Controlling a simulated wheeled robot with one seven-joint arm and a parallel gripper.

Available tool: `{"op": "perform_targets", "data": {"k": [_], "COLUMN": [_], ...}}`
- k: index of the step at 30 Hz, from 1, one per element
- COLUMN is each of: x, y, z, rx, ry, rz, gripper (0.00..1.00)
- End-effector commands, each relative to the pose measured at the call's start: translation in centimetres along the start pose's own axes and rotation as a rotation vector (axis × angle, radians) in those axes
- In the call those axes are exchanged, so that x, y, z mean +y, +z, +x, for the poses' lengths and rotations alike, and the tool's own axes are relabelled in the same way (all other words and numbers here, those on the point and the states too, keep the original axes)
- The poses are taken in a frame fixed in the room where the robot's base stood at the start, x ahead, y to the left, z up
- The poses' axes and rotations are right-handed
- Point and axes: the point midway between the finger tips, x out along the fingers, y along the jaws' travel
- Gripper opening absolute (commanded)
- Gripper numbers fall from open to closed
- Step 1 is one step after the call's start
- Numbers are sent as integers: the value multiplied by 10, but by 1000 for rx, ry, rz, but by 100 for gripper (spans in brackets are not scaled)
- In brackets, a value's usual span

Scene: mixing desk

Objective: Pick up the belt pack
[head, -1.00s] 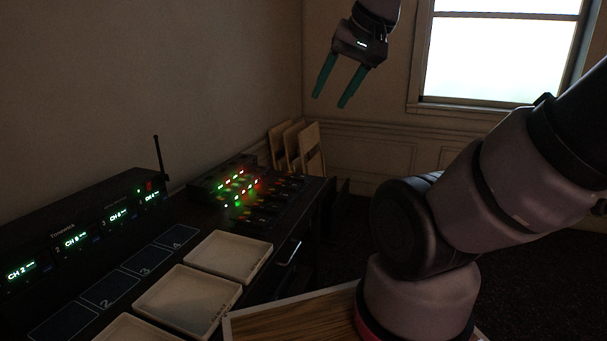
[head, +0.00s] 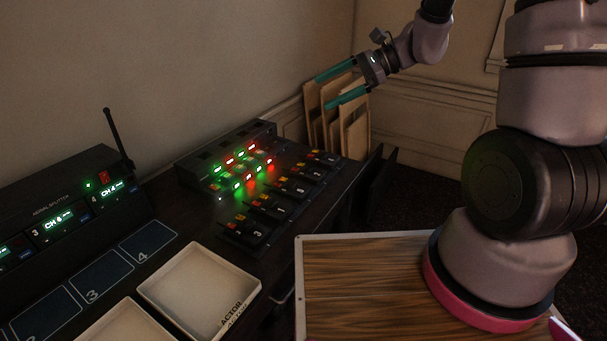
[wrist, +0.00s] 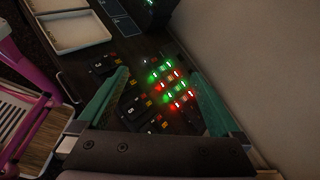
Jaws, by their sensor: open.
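Several small dark packs with coloured buttons, which look like belt packs (head: 267,207), lie in a row on the dark desk in front of a charger rack (head: 200,166) with red and green lights. I cannot tell which one the task means. In the wrist view, numbered belt packs (wrist: 104,66) show between and left of the fingers, and the lit rack (wrist: 171,82) shows between them. My gripper (head: 323,91) has teal fingers spread apart with nothing between them. It is above and beyond the row, apart from it; in the wrist view its fingertips (wrist: 160,73) point towards the desk.
An aerial splitter (head: 62,220) with an antenna stands at the left. Numbered mats (head: 148,243) and cream trays (head: 197,285), one marked ACTOR, lie in front. Wooden folded chairs or boards (head: 338,118) lean at the wall behind my gripper.

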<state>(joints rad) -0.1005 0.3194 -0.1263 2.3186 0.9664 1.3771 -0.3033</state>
Motion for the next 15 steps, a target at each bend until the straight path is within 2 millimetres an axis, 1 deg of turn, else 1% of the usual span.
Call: {"op": "perform_targets", "data": {"k": [1,5,7,8,9,11,12,15], "x": [-3,-13,-15,-14,-13,-9,-5,7], "y": [-20,-71,-102,-116,-136,-165,-184,-225], "z": [15,44,59,65,73,83,89,100], "rx": [-27,-71,-82,-84,-82,-75,-66,-40], "ry": [-24,-126,-185,-210,-245,-297,-328,-401], "rz": [75,247,334,371,418,482,520,598], "gripper": [100,100,100,100,100,100,100,100]}}
